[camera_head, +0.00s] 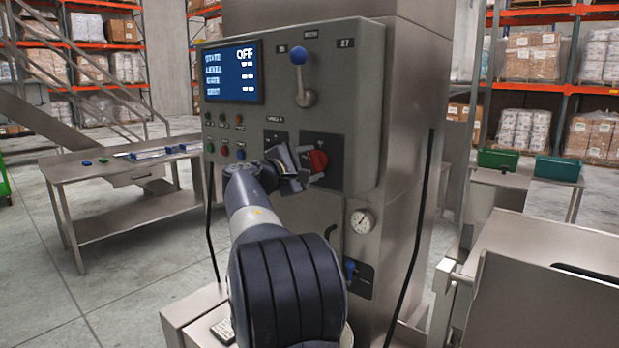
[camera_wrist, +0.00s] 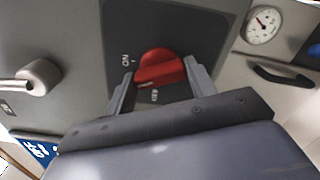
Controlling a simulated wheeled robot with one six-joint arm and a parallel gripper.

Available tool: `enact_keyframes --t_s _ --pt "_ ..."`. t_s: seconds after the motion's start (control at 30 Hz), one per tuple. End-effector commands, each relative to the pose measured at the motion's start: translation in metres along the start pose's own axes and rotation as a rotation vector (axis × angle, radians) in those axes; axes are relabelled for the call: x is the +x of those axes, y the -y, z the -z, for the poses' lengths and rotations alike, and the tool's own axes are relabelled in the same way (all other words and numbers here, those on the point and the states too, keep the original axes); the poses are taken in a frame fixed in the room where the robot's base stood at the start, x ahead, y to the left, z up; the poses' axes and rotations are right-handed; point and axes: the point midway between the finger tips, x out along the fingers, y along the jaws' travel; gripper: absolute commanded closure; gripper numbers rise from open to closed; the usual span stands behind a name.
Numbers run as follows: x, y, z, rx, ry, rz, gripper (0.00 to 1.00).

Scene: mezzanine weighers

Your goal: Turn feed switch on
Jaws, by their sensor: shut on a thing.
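The feed switch is likely the red rotary knob (camera_head: 318,161) on a dark plate, low on the right side of the grey control panel (camera_head: 345,110). In the wrist view the red knob (camera_wrist: 158,67) sits between my two fingers, with small white markings on the plate around it. My gripper (camera_head: 308,168) is at the panel face with its fingers at the knob's sides, shut on it. It also shows in the wrist view (camera_wrist: 160,88), its body covering the lower part. The blue screen (camera_head: 232,71) reads OFF in its top line.
A blue-knobbed lever (camera_head: 302,75) stands above the red knob. Several small buttons (camera_head: 224,137) are to the left. A round gauge (camera_head: 362,221) and a blue-handled valve (camera_head: 350,270) are below. A steel table (camera_head: 110,165) stands at the left.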

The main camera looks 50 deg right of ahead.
Motion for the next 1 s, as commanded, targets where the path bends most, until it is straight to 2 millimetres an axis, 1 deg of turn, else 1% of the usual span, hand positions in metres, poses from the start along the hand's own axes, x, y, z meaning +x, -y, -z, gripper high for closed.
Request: enact_keyframes --t_s 0.03,0.3,0.5,0.73,1.0 --pt "0.0001 0.0051 0.0024 0.044 0.000 0.000 0.70" --pt "0.0001 0.0038 0.0019 0.262 0.001 0.000 0.70" --pt "0.0002 0.0027 0.0015 0.375 0.000 0.001 0.70" --pt "0.0003 0.0017 0.0011 0.445 0.000 0.001 0.70" --pt "0.0003 0.0009 0.0007 0.467 0.000 0.002 0.70"
